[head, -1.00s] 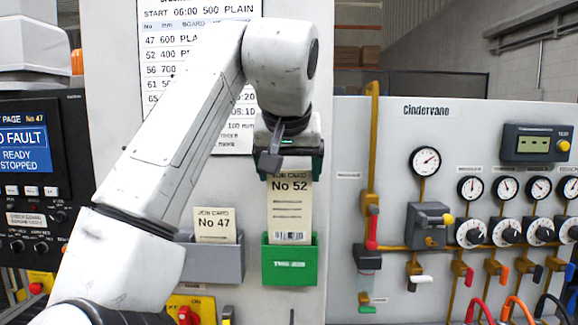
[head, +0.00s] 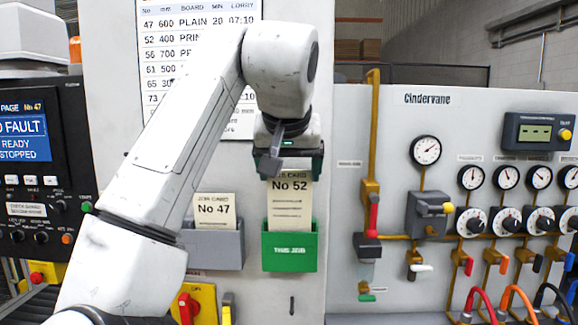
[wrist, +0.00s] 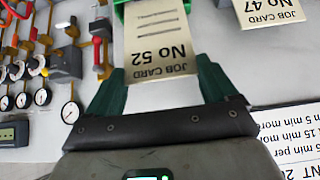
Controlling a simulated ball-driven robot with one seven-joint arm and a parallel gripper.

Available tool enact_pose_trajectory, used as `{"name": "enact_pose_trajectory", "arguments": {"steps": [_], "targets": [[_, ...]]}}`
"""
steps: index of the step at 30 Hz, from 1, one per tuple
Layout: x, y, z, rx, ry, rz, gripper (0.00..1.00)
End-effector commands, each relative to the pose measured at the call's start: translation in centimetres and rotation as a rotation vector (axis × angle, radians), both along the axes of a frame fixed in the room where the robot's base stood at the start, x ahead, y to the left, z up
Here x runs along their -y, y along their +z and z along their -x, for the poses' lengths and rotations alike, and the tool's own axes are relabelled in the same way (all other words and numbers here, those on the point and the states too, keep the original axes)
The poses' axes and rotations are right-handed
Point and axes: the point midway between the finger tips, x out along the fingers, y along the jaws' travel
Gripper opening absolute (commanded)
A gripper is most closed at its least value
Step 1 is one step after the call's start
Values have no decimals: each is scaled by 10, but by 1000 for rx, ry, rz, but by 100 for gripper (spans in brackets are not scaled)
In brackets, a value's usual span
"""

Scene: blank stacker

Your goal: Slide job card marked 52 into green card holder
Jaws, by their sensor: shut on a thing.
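The cream job card marked No 52 (head: 290,207) hangs upright from my gripper (head: 289,170), which is shut on its top edge. The card's lower part is hidden behind the front of the green holder (head: 289,262), labelled THIS JOB, so it appears to be inside. In the wrist view the card (wrist: 157,42) runs between the two green fingers of my gripper (wrist: 160,72) towards the holder (wrist: 118,12). My gripper is above the holder, with a stretch of card showing between them.
A grey holder (head: 228,250) with the No 47 card (head: 214,210) is just left of the green one. A printed schedule (head: 160,60) hangs above. Right are gauges, dials and yellow pipes (head: 371,130). A control panel (head: 45,215) is far left.

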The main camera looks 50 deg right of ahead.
Motion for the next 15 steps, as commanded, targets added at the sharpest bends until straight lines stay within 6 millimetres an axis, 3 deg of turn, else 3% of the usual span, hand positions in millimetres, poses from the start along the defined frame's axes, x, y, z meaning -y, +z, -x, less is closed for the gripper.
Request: {"name": "enact_pose_trajectory", "arguments": {"steps": [10,11,15], "targets": [[0,-2,0,0,0,0,19],[0,-2,0,0,0,0,89],[0,-2,0,0,0,0,100]]}}
